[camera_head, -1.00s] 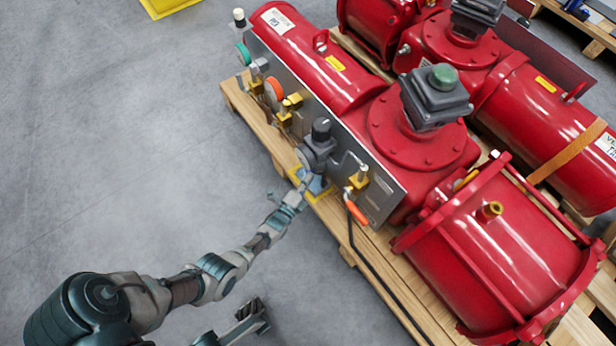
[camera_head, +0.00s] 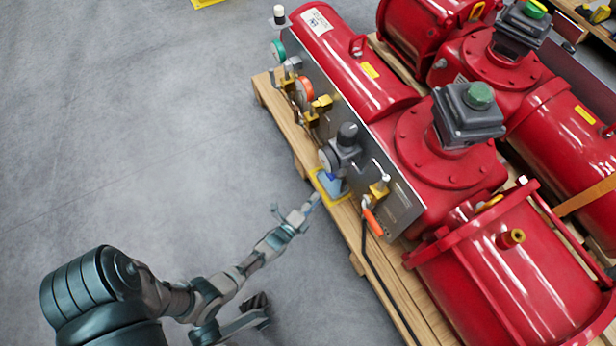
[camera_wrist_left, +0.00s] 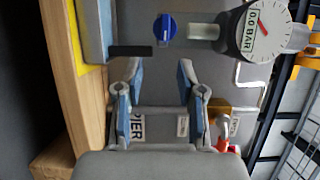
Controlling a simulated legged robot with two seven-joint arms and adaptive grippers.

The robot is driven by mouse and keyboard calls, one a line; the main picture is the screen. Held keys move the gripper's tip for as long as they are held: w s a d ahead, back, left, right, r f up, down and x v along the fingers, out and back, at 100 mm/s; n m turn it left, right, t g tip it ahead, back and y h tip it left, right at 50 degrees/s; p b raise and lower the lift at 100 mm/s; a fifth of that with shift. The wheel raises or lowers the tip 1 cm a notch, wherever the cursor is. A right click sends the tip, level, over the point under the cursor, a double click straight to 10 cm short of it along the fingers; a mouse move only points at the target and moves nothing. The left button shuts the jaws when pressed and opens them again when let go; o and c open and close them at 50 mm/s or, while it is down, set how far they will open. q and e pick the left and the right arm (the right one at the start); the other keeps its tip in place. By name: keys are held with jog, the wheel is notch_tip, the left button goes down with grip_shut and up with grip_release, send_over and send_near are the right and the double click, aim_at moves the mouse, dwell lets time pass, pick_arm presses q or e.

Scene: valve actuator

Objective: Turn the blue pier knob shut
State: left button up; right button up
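The blue knob (camera_wrist_left: 165,28) sits on the grey panel at the top middle of the left wrist view. A small dark blue spot under the grey regulator in the head view may be the same knob. A PIER label (camera_wrist_left: 138,127) shows between my left gripper's fingers. My left gripper (camera_head: 293,208) is open and empty, short of the panel and apart from it. In the left wrist view its two fingers (camera_wrist_left: 160,72) point at the panel, below the knob. Part of what looks like my right gripper (camera_head: 260,309) shows low in the head view, its opening unclear.
A gauge (camera_wrist_left: 265,28) is right of the knob. A light blue block (camera_head: 331,183) with yellow edging stands on the wooden pallet (camera_head: 290,130). An orange-handled valve (camera_head: 372,221) and brass fittings stick out from the panel. Red actuator cylinders (camera_head: 350,70) lie behind. The grey floor at left is clear.

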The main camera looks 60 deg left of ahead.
pick_arm(q)
jog(key=v, duration=0.4)
jog(key=shift+d, duration=0.1)
dwell(0.4)
